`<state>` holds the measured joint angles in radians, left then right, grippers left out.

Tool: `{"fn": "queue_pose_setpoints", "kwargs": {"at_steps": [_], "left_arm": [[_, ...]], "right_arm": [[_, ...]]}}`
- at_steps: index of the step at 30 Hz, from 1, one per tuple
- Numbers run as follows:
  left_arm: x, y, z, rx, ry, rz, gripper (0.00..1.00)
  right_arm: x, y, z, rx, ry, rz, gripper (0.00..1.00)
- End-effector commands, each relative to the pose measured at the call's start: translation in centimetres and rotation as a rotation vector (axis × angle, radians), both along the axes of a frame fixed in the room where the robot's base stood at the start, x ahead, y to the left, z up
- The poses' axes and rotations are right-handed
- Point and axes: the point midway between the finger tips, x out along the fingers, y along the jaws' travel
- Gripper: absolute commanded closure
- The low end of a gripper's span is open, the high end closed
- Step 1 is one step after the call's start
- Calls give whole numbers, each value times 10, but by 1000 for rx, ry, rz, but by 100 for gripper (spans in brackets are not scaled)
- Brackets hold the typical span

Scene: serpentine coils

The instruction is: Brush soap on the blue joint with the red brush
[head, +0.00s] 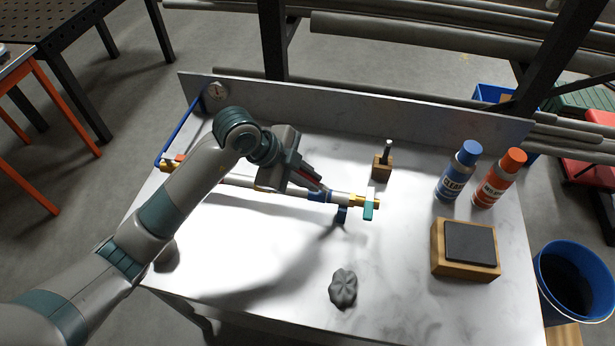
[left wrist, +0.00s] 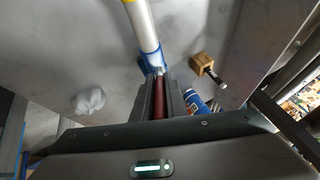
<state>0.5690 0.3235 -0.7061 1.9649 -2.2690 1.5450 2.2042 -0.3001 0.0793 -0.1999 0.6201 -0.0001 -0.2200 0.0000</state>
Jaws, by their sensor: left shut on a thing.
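A white pipe (head: 237,181) runs across the table, with a blue joint (head: 319,196) near its right end. The joint shows at the top middle of the left wrist view (left wrist: 149,60). My left gripper (head: 316,181) is above the pipe, shut on the red brush (left wrist: 160,100). The brush points down at the blue joint, and its tip appears at or very near it; I cannot tell whether they touch. Much of the brush is hidden between the fingers. My right gripper is not in view.
Right of the blue joint are a brass fitting (head: 357,200) and a teal valve handle (head: 371,206). A wooden block (head: 382,167), blue bottle (head: 456,175), orange bottle (head: 498,182) and wooden-framed pad (head: 465,264) stand further right. A grey lump (head: 343,288) lies in front.

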Motion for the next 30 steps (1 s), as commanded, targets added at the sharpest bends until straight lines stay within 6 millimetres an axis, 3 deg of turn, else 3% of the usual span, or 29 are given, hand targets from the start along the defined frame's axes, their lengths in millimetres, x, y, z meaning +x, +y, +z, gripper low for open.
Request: {"fn": "queue_pose_setpoints", "kwargs": {"at_steps": [30], "left_arm": [[1,8,1,1,0,1,100]], "right_arm": [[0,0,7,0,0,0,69]]}}
